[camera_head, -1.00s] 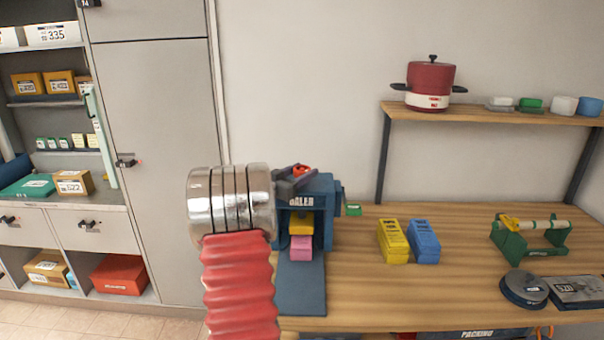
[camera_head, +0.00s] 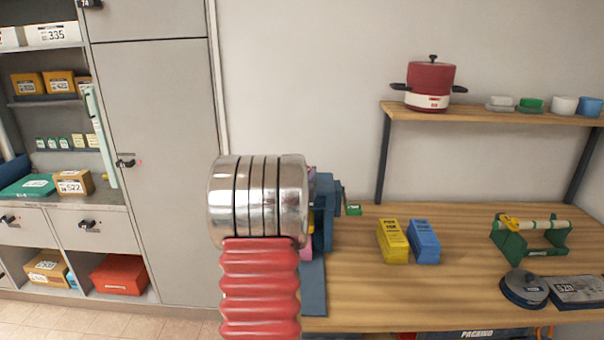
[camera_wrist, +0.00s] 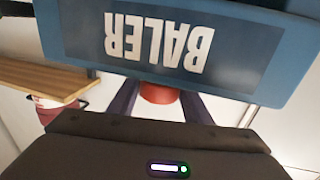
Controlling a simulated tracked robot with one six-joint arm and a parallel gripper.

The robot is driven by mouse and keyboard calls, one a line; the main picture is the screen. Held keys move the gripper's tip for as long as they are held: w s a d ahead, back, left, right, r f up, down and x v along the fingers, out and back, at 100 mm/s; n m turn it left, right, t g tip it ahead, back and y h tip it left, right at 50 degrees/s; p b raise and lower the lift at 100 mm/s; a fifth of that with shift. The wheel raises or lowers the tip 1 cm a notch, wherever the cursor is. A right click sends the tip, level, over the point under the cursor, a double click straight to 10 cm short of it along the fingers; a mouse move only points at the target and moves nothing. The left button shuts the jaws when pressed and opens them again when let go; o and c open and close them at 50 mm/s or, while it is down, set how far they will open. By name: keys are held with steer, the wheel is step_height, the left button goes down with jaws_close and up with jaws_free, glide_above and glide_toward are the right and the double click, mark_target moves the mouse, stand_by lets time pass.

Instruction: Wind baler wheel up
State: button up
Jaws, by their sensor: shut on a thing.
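The blue baler (camera_head: 325,205) stands on the wooden table, mostly hidden behind my arm in the head view. In the wrist view its front panel (camera_wrist: 155,42) fills the top, with the word BALER upside down. My gripper (camera_wrist: 158,96) has its two dark fingers on either side of a round red part (camera_wrist: 158,93), which looks like the baler wheel. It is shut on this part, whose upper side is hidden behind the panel. My gripper is hidden behind my arm in the head view.
Yellow (camera_head: 393,241) and blue (camera_head: 424,242) blocks stand right of the baler. Farther right are a green stand with a roll (camera_head: 530,236) and a grey round item (camera_head: 524,289). A red pot (camera_head: 430,84) is on the wall shelf (camera_head: 490,113).

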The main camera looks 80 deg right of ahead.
steer(key=shift+s+n+t+y, duration=0.1)
steer(key=shift+n+t+y, duration=0.35)
steer(key=shift+n+t, duration=1.05)
steer(key=shift+n+t+y, duration=0.45)
steer(key=shift+n+t, duration=0.45)
steer(key=shift+t, duration=1.2)
steer(key=shift+n+t+y, duration=1.4)
steer(key=shift+n+t, duration=0.2)
steer(key=shift+t, duration=0.5)
steer(key=shift+r+n+t+y, duration=0.15)
steer(key=shift+n+t+y, duration=0.35)
steer(key=shift+t+y, duration=0.1)
steer(key=o, duration=1.1)
steer(key=shift+c, duration=0.2)
steer(key=v, duration=1.3)
steer(key=shift+s+a, duration=0.2)
steer(key=shift+a, duration=0.1)
